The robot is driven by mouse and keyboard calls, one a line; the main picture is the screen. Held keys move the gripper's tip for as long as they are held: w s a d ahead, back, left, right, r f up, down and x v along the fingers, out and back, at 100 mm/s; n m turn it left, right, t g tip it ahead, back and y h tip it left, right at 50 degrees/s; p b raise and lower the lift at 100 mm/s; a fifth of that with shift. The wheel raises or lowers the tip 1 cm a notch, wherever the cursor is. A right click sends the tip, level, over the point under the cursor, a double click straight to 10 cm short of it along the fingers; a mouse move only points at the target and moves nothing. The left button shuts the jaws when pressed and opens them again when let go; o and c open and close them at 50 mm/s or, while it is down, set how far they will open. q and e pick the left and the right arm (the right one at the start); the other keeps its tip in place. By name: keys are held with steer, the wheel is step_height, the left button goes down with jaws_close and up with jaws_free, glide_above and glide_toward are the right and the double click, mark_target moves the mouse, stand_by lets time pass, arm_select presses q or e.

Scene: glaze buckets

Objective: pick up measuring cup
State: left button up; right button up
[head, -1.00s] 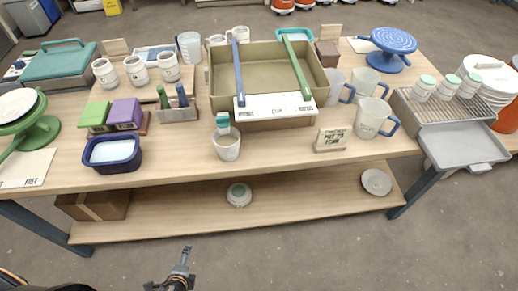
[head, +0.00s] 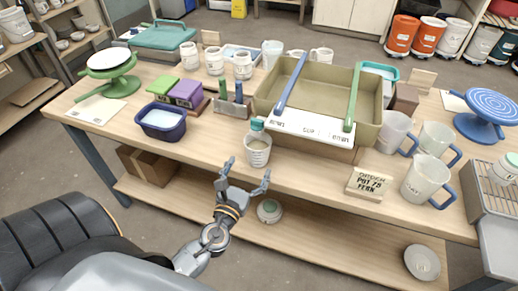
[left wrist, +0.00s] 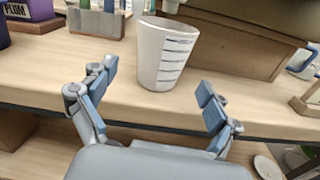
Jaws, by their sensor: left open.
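The measuring cup (head: 257,155) is a small, pale, tapered cup standing upright near the front edge of the table. In the left wrist view the cup (left wrist: 165,58) shows dark graduation lines on its side. My right gripper is not in view.
A large tan basin (head: 315,90) stands behind the cup. A navy tub (head: 162,122) is to its left. A wooden sign (head: 369,183) and a blue-handled pitcher (head: 424,180) are to its right. A lower shelf (head: 330,238) runs under the table.

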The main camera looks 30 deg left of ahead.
mark_target(261, 143)
arm_select(q)
steer(key=shift+w+a, duration=0.1)
steer(key=shift+w, duration=0.5)
steer(key=shift+w+a, duration=0.1)
steer(key=shift+w, duration=0.4)
steer(key=p+x, duration=0.1)
steer(key=x, duration=0.3)
steer(key=shift+w, duration=0.35)
steer(key=shift+a, duration=0.1)
steer(key=c, duration=1.3)
steer(key=shift+c, duration=0.9)
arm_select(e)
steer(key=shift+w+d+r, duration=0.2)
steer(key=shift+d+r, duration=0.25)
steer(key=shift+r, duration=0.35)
arm_select(q)
steer(key=shift+r+p, duration=0.25)
steer(key=shift+p, duration=0.05)
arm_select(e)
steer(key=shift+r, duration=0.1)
arm_select(q)
steer(key=shift+s, duration=0.1)
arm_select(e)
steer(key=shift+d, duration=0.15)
